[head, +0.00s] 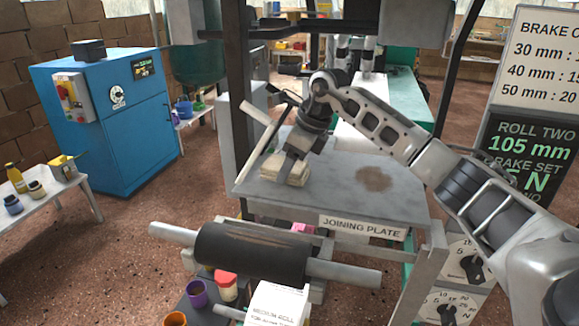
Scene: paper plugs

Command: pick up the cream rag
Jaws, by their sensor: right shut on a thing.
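The cream rag (284,172) is a small folded pale bundle at the left part of the grey joining plate (330,190). My right gripper (291,158) comes down on it from above and is shut on it. The fingers hide part of the rag. I cannot tell whether the rag's underside still touches the plate. My left gripper is not in view.
A pale bar with a dark handle (262,130) stands just left of my right gripper. A dark roller (250,250) lies in front of the plate. Cups and a white box (277,305) stand below. A blue cabinet (110,120) is at left. The plate's right side is clear, with a brown stain.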

